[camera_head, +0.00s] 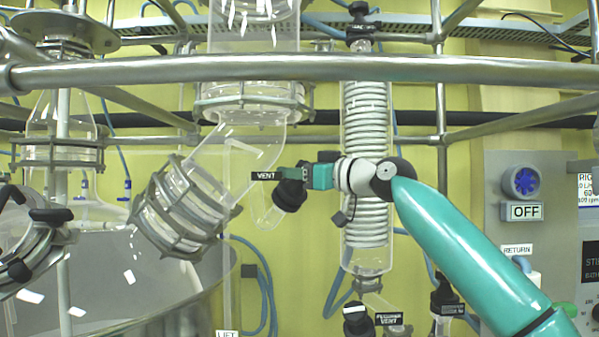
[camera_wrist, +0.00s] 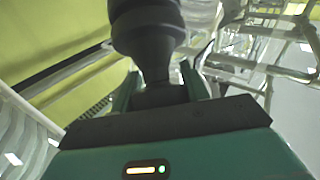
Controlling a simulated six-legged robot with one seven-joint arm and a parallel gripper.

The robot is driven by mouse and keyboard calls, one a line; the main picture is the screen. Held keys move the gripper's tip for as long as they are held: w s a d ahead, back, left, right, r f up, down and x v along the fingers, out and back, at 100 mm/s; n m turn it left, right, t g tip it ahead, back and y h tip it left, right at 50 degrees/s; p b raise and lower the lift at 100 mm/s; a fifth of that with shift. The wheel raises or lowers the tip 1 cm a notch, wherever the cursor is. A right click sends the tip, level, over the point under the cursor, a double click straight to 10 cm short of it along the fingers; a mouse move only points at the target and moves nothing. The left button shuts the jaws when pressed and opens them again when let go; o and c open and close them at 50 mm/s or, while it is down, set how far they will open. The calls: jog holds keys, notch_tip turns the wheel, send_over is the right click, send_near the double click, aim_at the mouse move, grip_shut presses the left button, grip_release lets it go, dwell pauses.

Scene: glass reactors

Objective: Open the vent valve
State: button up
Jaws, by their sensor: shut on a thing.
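The vent valve (camera_head: 290,192) has a black knob on a clear glass side tube, with a black "VENT" label (camera_head: 265,176) beside it. My teal gripper (camera_head: 304,175) reaches it from the right. In the wrist view the black valve knob (camera_wrist: 148,35) stands between the two teal fingers (camera_wrist: 160,88), and the gripper is shut on its narrower part. The fingertips are partly hidden behind the knob in the head view. How far the valve is turned cannot be told.
A glass coil condenser (camera_head: 366,120) stands just behind my wrist. A metal rail (camera_head: 300,68) crosses above. A clamped glass joint (camera_head: 185,210) is to the left of the valve. A "PRODUCT VENT"-like label (camera_head: 388,319), hard to read, and other black valves sit below. A control panel (camera_head: 530,200) stands at right.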

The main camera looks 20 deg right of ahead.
jog(key=n+g+y, duration=0.1)
jog(key=n, duration=0.1)
jog(key=n+g+y, duration=0.1)
jog(key=n, duration=0.1)
jog(key=shift+a+y, duration=0.2)
jog(key=shift+y, duration=0.2)
jog(key=shift+s+a+f+n+g+y, duration=0.1)
jog(key=shift+n+g+y, duration=0.2)
jog(key=shift+n+g, duration=0.5)
jog(key=shift+s+n+g+y, duration=0.1)
jog(key=shift+n+g+y, duration=0.2)
jog(key=shift+n+g, duration=0.45)
jog(key=shift+n, duration=0.45)
jog(key=o, duration=1)
jog(key=shift+s, duration=0.15)
jog(key=v, duration=0.7)
jog(key=shift+d, duration=0.25)
